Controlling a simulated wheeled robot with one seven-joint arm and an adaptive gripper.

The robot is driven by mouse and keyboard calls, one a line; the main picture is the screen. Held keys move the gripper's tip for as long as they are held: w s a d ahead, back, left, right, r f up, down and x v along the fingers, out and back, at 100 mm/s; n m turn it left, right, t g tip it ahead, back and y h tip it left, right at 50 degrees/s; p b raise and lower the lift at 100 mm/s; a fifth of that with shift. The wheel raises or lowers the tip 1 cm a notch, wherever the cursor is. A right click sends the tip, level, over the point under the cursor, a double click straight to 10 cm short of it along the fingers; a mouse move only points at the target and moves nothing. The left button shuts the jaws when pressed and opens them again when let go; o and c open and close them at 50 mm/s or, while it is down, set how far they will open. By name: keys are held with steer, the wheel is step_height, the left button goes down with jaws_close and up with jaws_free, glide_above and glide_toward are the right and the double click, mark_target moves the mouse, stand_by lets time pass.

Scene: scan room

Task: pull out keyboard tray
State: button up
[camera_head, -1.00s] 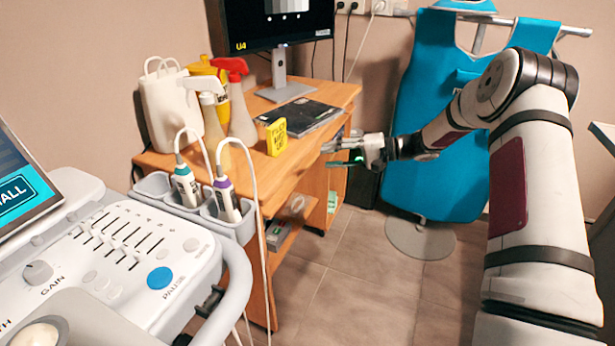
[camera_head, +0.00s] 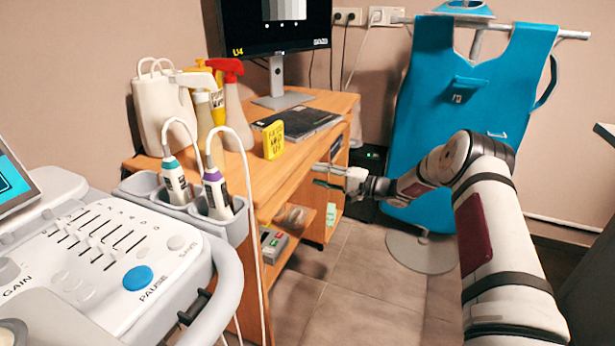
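The wooden desk (camera_head: 318,103) stands at the centre left with its front facing right. A wooden front edge (camera_head: 285,190) runs below the desktop; it seems to be the keyboard tray, pushed in under the top, but I cannot clearly tell it from the desk. My gripper (camera_head: 316,175) is beside this front edge, fingers pointing left at it. The two fingers are apart, with nothing visible between them. I cannot tell whether a fingertip touches the wood. No keyboard is visible.
On the desk stand a monitor (camera_head: 275,30), a dark flat case (camera_head: 305,122), a yellow sign (camera_head: 274,140) and spray bottles (camera_head: 234,110). An ultrasound console (camera_head: 110,250) fills the front left. A blue apron (camera_head: 460,110) hangs behind my arm. Floor (camera_head: 355,270) is clear between.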

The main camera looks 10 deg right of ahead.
mark_target(308, 173)
steer(key=shift+b+x, duration=0.45)
steer(key=shift+x, duration=1.95)
jaws_close()
